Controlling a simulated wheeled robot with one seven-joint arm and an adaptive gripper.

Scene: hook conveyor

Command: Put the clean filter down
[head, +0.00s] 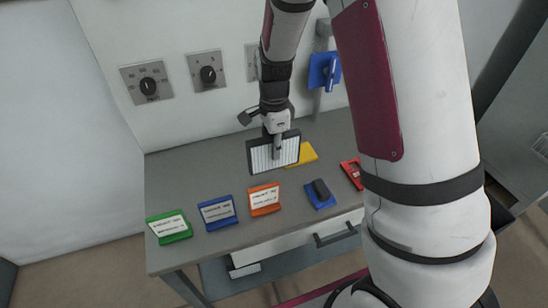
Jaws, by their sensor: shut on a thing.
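The clean filter (262,157) is a white pleated panel in a dark rectangular frame, in the middle of the head view. It stands upright at the back of the grey bench, and I cannot tell if its lower edge touches the top. My gripper (277,148) comes down from above and is shut on the filter's upper part. A yellow piece (304,154) lies on the bench just behind and right of the filter, partly hidden by it.
On the grey bench (185,189) stand a green sign (169,227), a blue sign (218,212) and an orange sign (264,199). A blue holder with a black object (320,193) and a red item (352,172) lie to the right. Dials (147,86) are on the wall. My arm hides the right side.

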